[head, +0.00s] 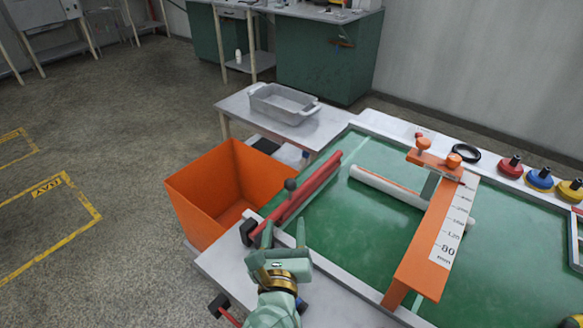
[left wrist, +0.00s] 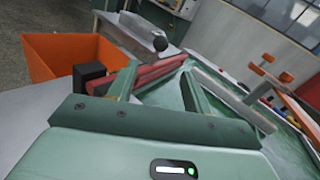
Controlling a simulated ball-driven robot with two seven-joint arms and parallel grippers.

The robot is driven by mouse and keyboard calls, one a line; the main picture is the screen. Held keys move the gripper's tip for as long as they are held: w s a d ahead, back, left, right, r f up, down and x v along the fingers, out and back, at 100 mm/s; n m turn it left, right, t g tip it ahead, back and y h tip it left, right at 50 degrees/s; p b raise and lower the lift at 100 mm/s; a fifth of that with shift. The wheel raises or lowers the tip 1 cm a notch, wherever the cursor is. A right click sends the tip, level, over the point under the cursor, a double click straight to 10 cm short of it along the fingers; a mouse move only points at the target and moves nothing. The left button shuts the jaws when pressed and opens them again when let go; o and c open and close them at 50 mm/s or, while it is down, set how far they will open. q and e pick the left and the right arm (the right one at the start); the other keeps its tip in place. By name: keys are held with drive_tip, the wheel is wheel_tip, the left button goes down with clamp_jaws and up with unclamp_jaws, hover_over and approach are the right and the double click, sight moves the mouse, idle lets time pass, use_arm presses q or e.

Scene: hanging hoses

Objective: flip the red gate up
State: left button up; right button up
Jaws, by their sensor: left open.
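The red gate (head: 318,181) is a long red bar along the left edge of the green table (head: 350,235), with a dark ball knob (head: 290,184) on it and a black block (head: 247,232) at its near end. My left gripper (head: 284,232) is open and empty at the near end of the gate. In the left wrist view the gate (left wrist: 160,72) shows beyond and between the open fingers (left wrist: 158,85), with the knob (left wrist: 160,43) standing above it. I cannot tell whether a finger touches the gate. My right gripper is not in view.
An orange bin (head: 210,190) stands left of the gate. An orange bridge with a scale (head: 430,245) crosses the table to the right, over a white tube (head: 385,187). A grey tray (head: 283,103) sits on a side table behind. Several coloured knobbed discs line the far rim.

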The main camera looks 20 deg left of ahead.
sight(290, 179)
use_arm(q)
drive_tip(key=x, duration=0.2)
drive_tip(key=shift+w+r, duration=0.1)
drive_tip(key=shift+w, duration=0.3)
drive_tip(key=shift+b+x, duration=0.45)
drive_tip(key=shift+x, duration=0.8)
drive_tip(key=b+x, duration=0.2)
drive_tip(key=x, duration=0.7)
drive_tip(key=shift+w+a, duration=0.1)
drive_tip(key=shift+w, duration=0.5)
clamp_jaws()
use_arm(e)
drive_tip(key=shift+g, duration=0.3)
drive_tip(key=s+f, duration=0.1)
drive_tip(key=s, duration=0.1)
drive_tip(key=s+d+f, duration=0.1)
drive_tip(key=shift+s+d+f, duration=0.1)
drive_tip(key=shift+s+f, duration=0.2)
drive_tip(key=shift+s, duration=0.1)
